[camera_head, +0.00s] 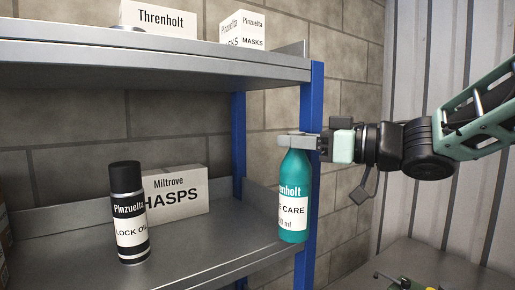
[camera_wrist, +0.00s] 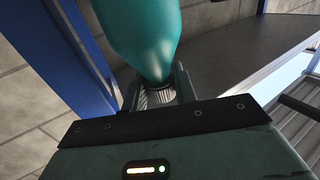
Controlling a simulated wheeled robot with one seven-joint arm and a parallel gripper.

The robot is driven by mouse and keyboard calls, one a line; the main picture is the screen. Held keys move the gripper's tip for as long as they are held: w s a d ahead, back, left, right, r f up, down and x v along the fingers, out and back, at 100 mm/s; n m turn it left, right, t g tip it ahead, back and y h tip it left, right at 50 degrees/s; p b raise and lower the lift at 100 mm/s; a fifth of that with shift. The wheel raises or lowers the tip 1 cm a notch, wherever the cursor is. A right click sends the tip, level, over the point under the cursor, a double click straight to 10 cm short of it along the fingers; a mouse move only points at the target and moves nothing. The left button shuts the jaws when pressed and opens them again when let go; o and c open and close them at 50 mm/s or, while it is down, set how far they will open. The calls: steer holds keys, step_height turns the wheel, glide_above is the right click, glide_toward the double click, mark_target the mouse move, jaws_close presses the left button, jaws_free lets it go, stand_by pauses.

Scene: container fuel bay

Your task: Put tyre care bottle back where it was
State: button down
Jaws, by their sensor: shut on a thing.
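The tyre care bottle (camera_head: 293,196) is teal with a white label reading in part "nholt" and "CARE". My gripper (camera_head: 300,141) is shut on it at its top, and the bottle hangs upright in front of the shelf's right end post. In the wrist view the bottle (camera_wrist: 145,35) fills the upper middle, its neck between the fingers of my gripper (camera_wrist: 160,95). The bottle's base overlaps the right edge of the lower shelf (camera_head: 225,245) in the picture. I cannot tell whether it touches the shelf.
A black lock oil can (camera_head: 131,215) and a white hasps box (camera_head: 178,192) stand on the lower shelf. The blue post (camera_head: 310,180) is close to the bottle. The upper shelf (camera_head: 150,55) holds white boxes. The lower shelf is clear between the hasps box and the bottle.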

mark_target(295, 186)
steer(key=w+a+f+p, duration=0.3)
steer(key=w+a, duration=0.1)
steer(key=a, duration=0.3)
steer(key=shift+f, duration=0.15)
stand_by(0.4)
steer(key=shift+f, duration=0.2)
steer(key=c, duration=1.1)
jaws_free()
steer(key=b+v, duration=0.3)
steer(key=v, duration=0.9)
